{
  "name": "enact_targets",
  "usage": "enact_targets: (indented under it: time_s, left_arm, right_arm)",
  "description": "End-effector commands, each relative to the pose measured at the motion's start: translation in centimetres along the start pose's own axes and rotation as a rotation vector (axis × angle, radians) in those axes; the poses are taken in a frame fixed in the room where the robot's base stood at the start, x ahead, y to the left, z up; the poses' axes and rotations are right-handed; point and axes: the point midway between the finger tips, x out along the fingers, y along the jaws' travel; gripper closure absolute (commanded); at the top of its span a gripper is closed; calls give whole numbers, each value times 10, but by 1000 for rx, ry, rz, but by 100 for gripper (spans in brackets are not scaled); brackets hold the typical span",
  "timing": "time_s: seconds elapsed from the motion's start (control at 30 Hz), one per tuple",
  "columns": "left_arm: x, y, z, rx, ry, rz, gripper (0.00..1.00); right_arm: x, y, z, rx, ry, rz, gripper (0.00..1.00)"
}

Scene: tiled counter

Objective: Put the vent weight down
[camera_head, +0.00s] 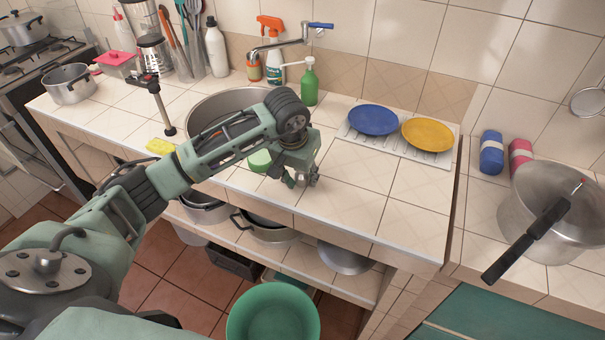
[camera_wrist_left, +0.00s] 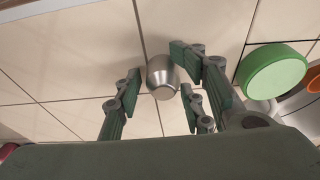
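The vent weight (camera_wrist_left: 162,77) is a small silver metal cylinder, seen in the left wrist view between my left gripper's fingers, over the pale tiles. My left gripper (camera_wrist_left: 158,85) has its green-padded fingers spread apart. A gap shows between the left finger and the weight; the right-hand fingers are close to it, and I cannot tell if they touch. In the head view my left gripper (camera_head: 300,180) points down near the counter's front edge, right of the sink, and mostly hides the weight. My right gripper is not in view.
A green round thing (camera_wrist_left: 275,71) lies just beside the gripper. The sink (camera_head: 215,104) is behind the arm. Blue (camera_head: 373,119) and yellow (camera_head: 428,134) plates rest on a rack. A pressure cooker (camera_head: 560,215) stands at right. Tiles right of the gripper (camera_head: 370,205) are clear.

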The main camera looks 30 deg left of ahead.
Motion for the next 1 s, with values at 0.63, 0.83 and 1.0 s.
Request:
enact_targets:
  time_s: [0.63,0.83,1.0]
  left_arm:
    - [5,2,10,6,-28,0,60]
    - [-13,2,4,5,-20,1,60]
    - [-53,1,1,5,-10,-1,60]
  right_arm:
    - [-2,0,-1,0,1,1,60]
    - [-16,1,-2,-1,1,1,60]
    - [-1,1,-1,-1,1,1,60]
